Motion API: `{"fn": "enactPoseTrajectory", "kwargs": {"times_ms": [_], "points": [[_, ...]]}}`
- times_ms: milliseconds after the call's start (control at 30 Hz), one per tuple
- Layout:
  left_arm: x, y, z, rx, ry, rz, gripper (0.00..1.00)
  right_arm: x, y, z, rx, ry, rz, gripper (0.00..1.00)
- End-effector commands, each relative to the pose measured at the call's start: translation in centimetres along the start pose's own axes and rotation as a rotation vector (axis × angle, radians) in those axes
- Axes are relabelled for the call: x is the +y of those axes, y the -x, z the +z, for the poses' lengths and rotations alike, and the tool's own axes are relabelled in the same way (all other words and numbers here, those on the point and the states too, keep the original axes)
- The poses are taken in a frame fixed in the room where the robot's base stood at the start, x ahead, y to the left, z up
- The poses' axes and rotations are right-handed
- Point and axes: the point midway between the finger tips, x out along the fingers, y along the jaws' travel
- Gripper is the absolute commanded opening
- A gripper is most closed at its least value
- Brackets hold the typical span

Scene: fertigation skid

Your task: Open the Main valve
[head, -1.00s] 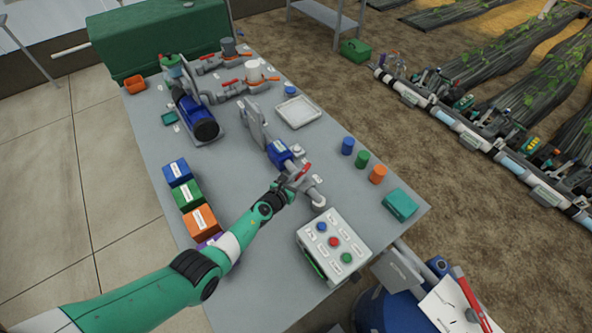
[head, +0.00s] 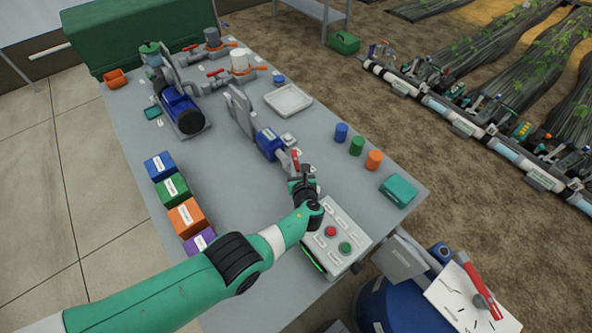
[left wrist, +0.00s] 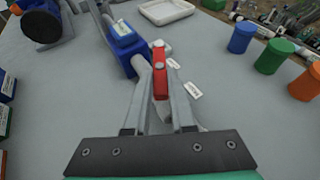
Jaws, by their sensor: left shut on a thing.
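The red valve handle (head: 295,158) sits on the grey pipe past the blue fitting (head: 269,143) at the middle of the table. It also shows in the left wrist view (left wrist: 159,68), lying roughly along the pipe. My left gripper (head: 299,174) is at this handle; in the left wrist view its two fingers (left wrist: 160,92) are closed on either side of the red lever. White tags (left wrist: 193,90) lie beside the valve, too small to read. My gripper and wrist hide part of the pipe end in the head view. My right gripper is not in view.
A control box (head: 336,236) with coloured buttons stands close to my left wrist. Blue, green and orange caps (head: 374,160) and a teal box (head: 397,190) are to the right. Coloured boxes (head: 186,216) line the left edge. A white tray (head: 289,100) lies behind the valve.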

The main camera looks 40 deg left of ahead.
Motion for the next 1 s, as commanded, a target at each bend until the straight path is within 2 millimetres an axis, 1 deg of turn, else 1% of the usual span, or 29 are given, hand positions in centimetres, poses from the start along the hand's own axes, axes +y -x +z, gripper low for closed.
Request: {"fn": "enactPoseTrajectory", "kwargs": {"times_ms": [400,433,500,600,867,1000], "points": [[0.01,0.02,-0.06,0.003,0.004,0.008,0.0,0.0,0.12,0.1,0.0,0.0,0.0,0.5],[0.01,0.02,-0.06,0.003,0.004,0.008,0.24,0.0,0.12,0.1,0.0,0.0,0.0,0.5],[0.01,0.02,-0.05,0.003,0.004,0.008,0.37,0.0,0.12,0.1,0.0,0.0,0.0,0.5],[0.0,0.02,-0.04,0.003,0.003,0.008,0.53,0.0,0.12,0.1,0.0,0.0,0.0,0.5],[-0.01,0.06,0.02,0.002,0.003,0.007,0.53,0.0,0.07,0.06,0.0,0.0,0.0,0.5],[-0.03,0.73,0.59,0.002,0.002,0.007,0.53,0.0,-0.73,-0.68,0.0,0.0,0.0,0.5]]}}
